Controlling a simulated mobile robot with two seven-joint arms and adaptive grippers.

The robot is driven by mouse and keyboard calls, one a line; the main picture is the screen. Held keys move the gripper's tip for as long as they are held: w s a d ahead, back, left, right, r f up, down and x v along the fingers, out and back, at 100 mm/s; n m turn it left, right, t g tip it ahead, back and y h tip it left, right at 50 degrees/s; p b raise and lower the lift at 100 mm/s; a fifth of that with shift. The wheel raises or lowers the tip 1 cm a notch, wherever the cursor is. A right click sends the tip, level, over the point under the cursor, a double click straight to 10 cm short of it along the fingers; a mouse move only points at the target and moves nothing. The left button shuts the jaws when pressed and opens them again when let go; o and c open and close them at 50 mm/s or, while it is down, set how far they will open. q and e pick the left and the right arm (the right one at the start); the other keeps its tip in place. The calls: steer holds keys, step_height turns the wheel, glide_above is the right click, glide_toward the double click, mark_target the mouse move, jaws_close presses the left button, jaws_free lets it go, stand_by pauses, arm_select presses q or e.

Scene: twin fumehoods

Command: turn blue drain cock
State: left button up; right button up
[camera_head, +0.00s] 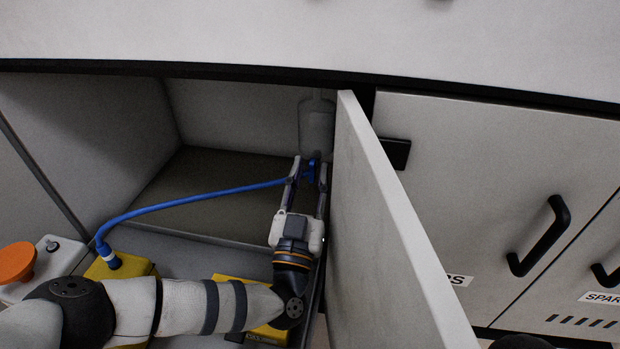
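The blue drain cock (311,171) is at the lower end of a translucent cylindrical vessel (317,127), near the back right inside the open cabinet. My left gripper (309,173) reaches into the cabinet, with one finger on each side of the cock. The fingers are apart, and the blue part shows between their tips. Whether they touch it cannot be told. A blue hose (190,201) runs from the cock leftward and down to a yellow box (122,269). My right gripper does not show.
The open cabinet door (384,230) stands close to the right of my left gripper. A closed cabinet with a black handle (541,236) is further right. An orange knob (16,262) is at the lower left. The cabinet's left interior is mostly free.

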arm_select(q)
jaws_close()
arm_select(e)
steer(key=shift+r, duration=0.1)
arm_select(q)
steer(key=shift+r+m+h+p, duration=0.25)
steer(key=shift+m+h+p, duration=0.45)
steer(key=shift+m, duration=0.5)
steer(key=m+h+p, duration=0.1)
steer(key=m+p, duration=0.1)
steer(key=m, duration=0.1)
steer(key=shift+d+g+h, duration=0.15)
steer(key=shift+g+h, duration=0.15)
steer(key=shift+g, duration=0.1)
steer(key=shift+f+m+g+h+p, duration=0.1)
steer(key=shift+m+g+h+p, duration=0.3)
steer(key=shift+m, duration=0.7)
steer(key=shift+f+m+g+h+p, duration=0.15)
steer(key=shift+m+h+p, duration=0.3)
steer(key=shift+m, duration=0.65)
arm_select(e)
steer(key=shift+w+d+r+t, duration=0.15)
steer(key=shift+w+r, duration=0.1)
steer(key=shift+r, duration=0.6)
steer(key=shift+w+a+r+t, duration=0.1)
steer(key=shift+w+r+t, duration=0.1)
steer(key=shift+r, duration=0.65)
arm_select(q)
steer(key=shift+g, duration=0.25)
steer(key=shift+m, duration=0.3)
